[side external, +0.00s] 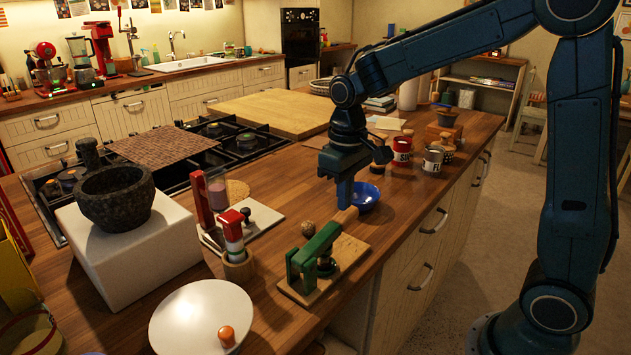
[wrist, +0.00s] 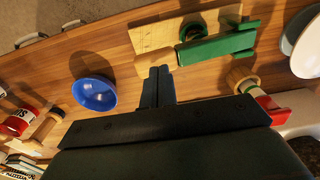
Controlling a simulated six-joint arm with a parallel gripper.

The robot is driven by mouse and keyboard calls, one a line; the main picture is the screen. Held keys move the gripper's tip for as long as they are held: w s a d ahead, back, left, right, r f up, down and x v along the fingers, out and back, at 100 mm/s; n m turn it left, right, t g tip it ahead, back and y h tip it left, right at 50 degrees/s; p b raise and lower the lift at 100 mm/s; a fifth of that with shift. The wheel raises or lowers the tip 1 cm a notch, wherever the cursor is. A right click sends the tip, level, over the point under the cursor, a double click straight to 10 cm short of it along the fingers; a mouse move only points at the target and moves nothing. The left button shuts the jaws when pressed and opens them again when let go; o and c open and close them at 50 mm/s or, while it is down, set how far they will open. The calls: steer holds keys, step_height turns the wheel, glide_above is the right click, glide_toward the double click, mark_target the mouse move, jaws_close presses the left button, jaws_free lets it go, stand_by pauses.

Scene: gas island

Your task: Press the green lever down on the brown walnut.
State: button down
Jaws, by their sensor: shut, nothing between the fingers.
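The green lever (side external: 318,243) is hinged on a wooden board and slants up to a pale wooden handle (side external: 346,215). In the wrist view the lever (wrist: 215,48) lies right of my fingertips. A dark green cup (side external: 326,266) sits on the board (side external: 347,252) beside the lever. My gripper (side external: 345,202) is shut and empty, pointing down at the handle's end. I cannot tell whether it touches.
A blue bowl (side external: 366,196) stands close behind my gripper. A red-and-white cylinder in a wooden holder (side external: 238,268) stands left of the board, and a white plate (side external: 203,318) lies in front. The counter's edge runs along the right.

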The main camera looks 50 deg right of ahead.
step_height(320, 180, up, 7)
stand_by(1.1)
steer(key=s+a+t, duration=0.1)
steer(key=s+t, duration=0.4)
steer(key=s, duration=1.4)
steer(key=shift+r+t, duration=0.2)
steer(key=shift+t, duration=0.1)
stand_by(0.5)
